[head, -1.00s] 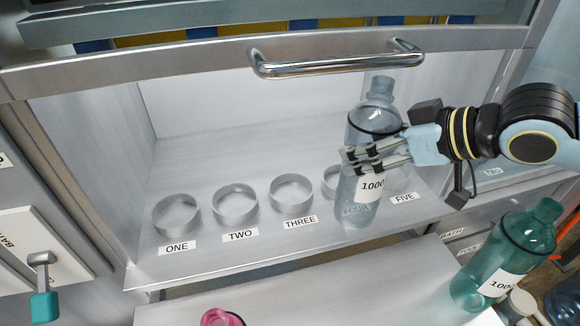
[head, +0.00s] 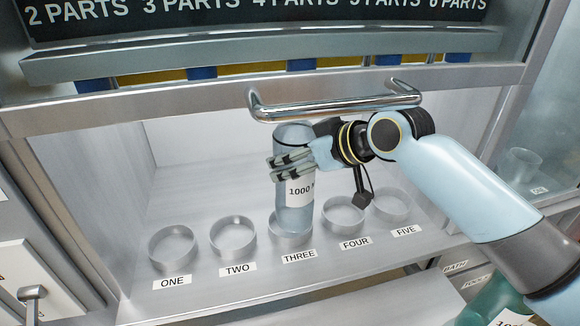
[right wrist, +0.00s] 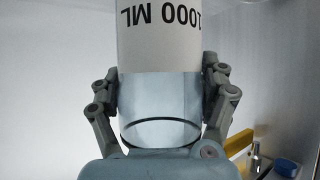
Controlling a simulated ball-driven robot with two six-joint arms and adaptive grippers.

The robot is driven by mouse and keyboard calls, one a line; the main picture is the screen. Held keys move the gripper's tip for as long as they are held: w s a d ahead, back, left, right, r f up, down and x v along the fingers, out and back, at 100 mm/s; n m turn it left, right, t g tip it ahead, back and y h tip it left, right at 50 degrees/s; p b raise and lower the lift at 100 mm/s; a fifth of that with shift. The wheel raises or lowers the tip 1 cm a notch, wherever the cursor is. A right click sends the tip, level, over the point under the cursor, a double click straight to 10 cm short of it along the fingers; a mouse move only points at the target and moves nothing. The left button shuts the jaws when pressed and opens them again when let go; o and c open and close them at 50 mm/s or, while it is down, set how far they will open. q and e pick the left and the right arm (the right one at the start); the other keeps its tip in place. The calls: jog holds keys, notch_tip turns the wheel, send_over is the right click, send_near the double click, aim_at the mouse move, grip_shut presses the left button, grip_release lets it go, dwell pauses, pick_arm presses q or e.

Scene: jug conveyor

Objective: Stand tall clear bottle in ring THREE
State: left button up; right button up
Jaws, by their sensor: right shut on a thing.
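The tall clear bottle (head: 293,208), with a 1000 ML label, is upright in my right gripper (head: 279,168) inside the bay. Its lower end is at ring THREE (head: 290,242); I cannot tell whether the base rests inside the ring or is still slightly above it. My left gripper is not in view.
Rings ONE (head: 173,250), TWO (head: 233,236), FOUR (head: 344,216) and FIVE (head: 393,206) stand empty beside it. A metal handle bar (head: 335,105) crosses above the bottle. A green bottle (head: 490,305) is at the lower right.

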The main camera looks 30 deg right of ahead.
jog(key=shift+w+a+f+p, duration=0.1)
jog(key=shift+w+f, duration=0.1)
jog(key=shift+f, duration=0.4)
jog(key=shift+w+f+p, duration=0.1)
jog(key=shift+w+f, duration=0.1)
jog(key=shift+f, duration=0.45)
jog(key=shift+w+a+f+p, duration=0.1)
jog(key=shift+w+f, duration=0.1)
jog(key=shift+f, duration=0.4)
jog(key=shift+f, duration=0.1)
jog(key=o, duration=1.2)
jog(key=shift+o, duration=0.2)
jog(key=v, duration=1.2)
jog(key=shift+d, duration=0.1)
